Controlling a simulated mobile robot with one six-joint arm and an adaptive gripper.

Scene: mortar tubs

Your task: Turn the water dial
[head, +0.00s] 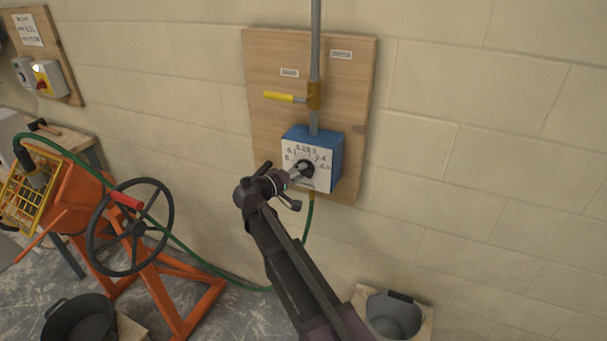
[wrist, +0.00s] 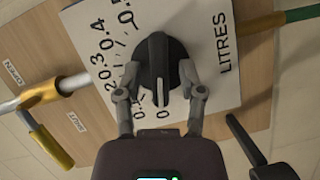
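The water dial is a black round knob with a raised bar (wrist: 158,58) on the white, numbered face of a blue box (head: 322,143). In the head view the knob (head: 306,169) is partly covered by my gripper (head: 296,173). In the wrist view my gripper (wrist: 159,75) has its two fingers apart, one on each side of the knob's bar. The bar stands between them with visible gaps, so nothing is gripped. The word LITRES shows on the face.
The box is on a wooden wall board (head: 262,75) below a grey pipe (head: 315,40) with a yellow-handled valve (head: 284,97). An orange mixer with a dark handwheel (head: 130,228) stands left. A switch board (head: 60,60) hangs far left.

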